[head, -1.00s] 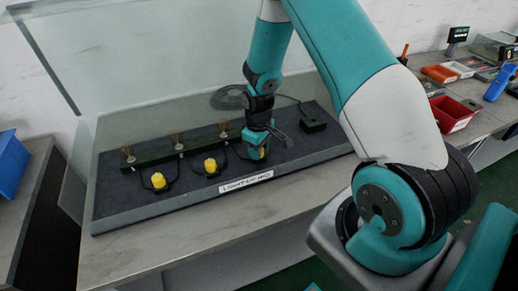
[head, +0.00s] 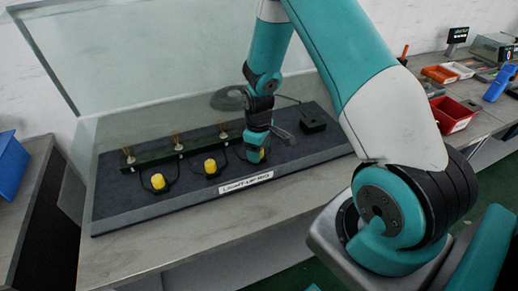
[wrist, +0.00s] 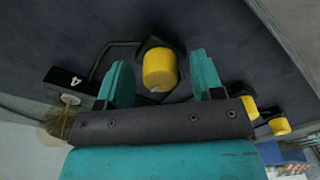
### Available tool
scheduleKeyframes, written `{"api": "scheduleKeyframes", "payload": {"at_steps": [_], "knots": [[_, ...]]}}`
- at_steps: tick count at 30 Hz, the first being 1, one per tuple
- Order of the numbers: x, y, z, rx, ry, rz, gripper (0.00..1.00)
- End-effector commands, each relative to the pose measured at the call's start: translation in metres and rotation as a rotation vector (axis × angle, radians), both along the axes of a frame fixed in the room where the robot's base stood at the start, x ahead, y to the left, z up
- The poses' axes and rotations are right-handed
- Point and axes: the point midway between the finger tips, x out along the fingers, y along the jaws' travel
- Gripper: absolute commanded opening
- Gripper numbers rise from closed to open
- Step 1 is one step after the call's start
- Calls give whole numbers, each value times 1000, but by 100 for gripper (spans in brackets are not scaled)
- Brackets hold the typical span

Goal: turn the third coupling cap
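My gripper (wrist: 162,80) is open, with its two teal fingers on either side of a yellow cap (wrist: 160,68). Gaps show between the cap and both fingers. The cap sits in a dark holder with a black cable beside it. In the head view, my gripper (head: 256,146) is over the rightmost of three yellow caps (head: 254,156), largely hiding it. The middle yellow cap (head: 210,166) and the left yellow cap (head: 158,181) stand uncovered on the dark board (head: 130,210). These two also show at the right of the wrist view.
A dark rail (head: 160,152) with several brass-coloured pins runs behind the caps. A clear panel (head: 150,60) stands behind the board. A small black box (head: 312,124) sits at right.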

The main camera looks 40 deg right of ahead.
Motion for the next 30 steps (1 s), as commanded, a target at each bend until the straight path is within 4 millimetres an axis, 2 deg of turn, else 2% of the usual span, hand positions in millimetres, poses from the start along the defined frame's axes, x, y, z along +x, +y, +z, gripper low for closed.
{"api": "scheduleKeyframes", "payload": {"at_steps": [7,11,14,24,30], "knots": [[0,0,1,0,-1,0,61],[1,0,11,0,-3,0,61],[1,0,29,0,-6,0,61],[1,0,115,-1,-7,0,61],[0,0,154,-1,-5,0,61]]}}
